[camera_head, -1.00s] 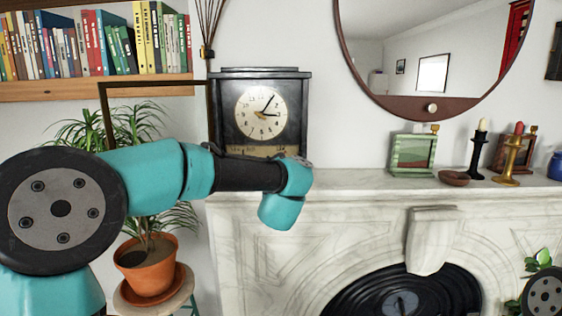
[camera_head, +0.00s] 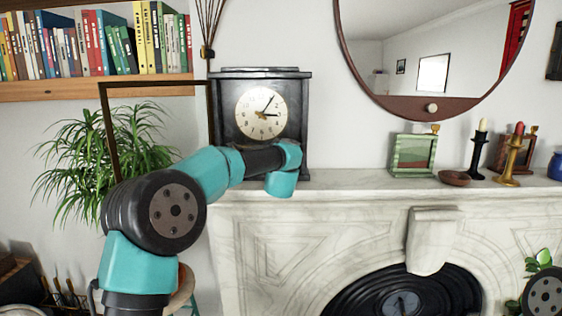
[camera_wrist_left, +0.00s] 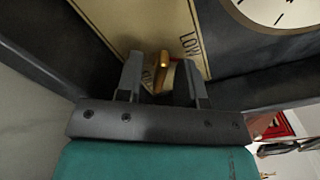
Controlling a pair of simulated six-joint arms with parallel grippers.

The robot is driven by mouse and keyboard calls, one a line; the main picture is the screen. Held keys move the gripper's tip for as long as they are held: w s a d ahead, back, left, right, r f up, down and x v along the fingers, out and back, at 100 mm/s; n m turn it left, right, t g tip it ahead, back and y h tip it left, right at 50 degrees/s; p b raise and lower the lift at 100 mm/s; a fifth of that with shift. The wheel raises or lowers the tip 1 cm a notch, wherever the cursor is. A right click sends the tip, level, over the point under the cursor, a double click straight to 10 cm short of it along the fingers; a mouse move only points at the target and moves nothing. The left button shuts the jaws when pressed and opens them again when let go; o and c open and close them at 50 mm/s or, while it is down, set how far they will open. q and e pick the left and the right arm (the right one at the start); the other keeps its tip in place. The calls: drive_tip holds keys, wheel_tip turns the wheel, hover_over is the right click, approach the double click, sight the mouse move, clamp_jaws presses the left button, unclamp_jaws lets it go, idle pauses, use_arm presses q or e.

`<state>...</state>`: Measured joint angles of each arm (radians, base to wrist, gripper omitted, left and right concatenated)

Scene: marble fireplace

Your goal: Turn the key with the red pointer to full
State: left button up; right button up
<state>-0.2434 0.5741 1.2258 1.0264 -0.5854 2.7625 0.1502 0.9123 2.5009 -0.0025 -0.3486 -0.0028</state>
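A dark mantel clock (camera_head: 294,92) with a cream face stands on the marble mantel, showing in the head view. In the left wrist view, a brass key (camera_wrist_left: 164,60) stands out from a cream plate (camera_wrist_left: 135,18) below the clock face. The plate bears the word "LOW". My left gripper (camera_wrist_left: 160,68) is open, with one finger on each side of the key. A gap shows on the key's left; contact on its right cannot be told. No red pointer can be made out. In the head view my left forearm hides the plate and key. My right gripper is out of view.
The marble mantel (camera_head: 350,181) is bare just right of the clock. Farther right are a green box (camera_head: 414,154), a small bowl (camera_head: 454,178) and candlesticks (camera_head: 478,155). A thin dark frame (camera_head: 108,130) and a plant (camera_head: 80,150) stand left of the clock.

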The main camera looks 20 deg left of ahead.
use_arm(q)
drive_tip(key=shift+w+a, duration=0.15)
drive_tip(key=shift+w, duration=0.3)
clamp_jaws()
